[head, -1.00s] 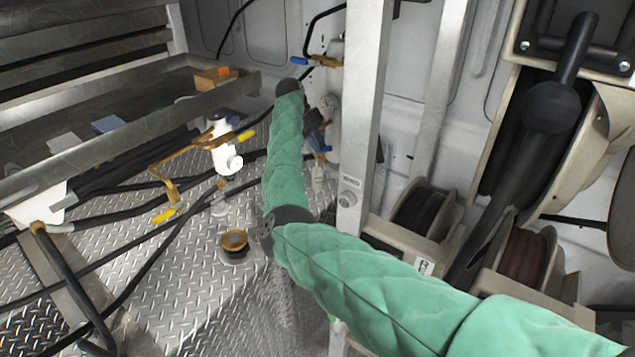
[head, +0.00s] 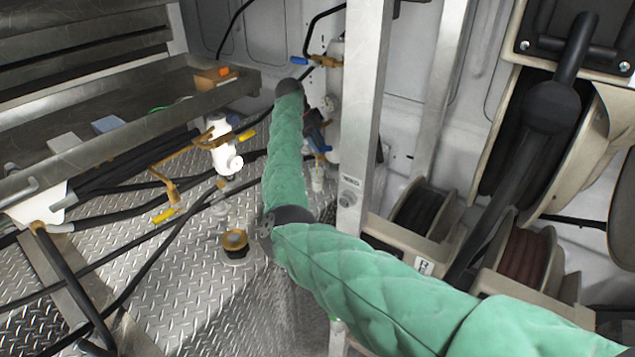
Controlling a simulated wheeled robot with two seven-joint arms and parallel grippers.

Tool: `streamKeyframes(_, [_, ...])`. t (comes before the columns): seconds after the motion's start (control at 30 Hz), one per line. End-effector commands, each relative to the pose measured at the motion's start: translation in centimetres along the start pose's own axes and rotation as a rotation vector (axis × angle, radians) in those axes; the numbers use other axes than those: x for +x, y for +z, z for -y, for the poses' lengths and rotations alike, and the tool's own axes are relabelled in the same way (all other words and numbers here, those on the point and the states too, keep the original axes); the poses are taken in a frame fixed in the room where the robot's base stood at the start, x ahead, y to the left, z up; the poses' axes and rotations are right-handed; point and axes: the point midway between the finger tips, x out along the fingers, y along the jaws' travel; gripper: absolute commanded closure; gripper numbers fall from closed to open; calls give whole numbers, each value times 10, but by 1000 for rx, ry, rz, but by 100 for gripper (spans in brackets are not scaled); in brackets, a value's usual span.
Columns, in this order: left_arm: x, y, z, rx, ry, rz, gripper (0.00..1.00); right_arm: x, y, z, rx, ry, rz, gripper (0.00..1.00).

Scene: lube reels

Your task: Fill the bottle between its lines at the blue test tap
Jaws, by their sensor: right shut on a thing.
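A small pale, clear bottle (head: 317,179) stands upright low by the back wall, just right of my green right forearm. Its lines and liquid level are too small to read. Just above it is a small tap with a blue handle and brass body (head: 326,149). My dark right gripper (head: 320,144) is partly hidden behind my forearm. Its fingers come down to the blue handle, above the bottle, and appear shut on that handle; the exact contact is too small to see. My left gripper is out of view.
Another blue-handled brass valve (head: 316,61) is higher on the wall. A metal post (head: 362,120) stands close right of the bottle. Hose reels (head: 425,212) fill the right. A white pump fitting (head: 223,145), hoses and an amber-topped cup (head: 235,243) are on the left.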

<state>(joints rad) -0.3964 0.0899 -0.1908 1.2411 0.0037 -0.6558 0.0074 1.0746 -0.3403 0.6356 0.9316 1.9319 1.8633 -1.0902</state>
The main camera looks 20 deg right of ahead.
Motion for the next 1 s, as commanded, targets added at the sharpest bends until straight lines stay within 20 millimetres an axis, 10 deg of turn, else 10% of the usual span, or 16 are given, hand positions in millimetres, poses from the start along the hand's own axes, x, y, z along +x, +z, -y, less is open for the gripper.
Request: streamKeyframes(1.0, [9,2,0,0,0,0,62,16,-4,-3,58,-1,296,100])
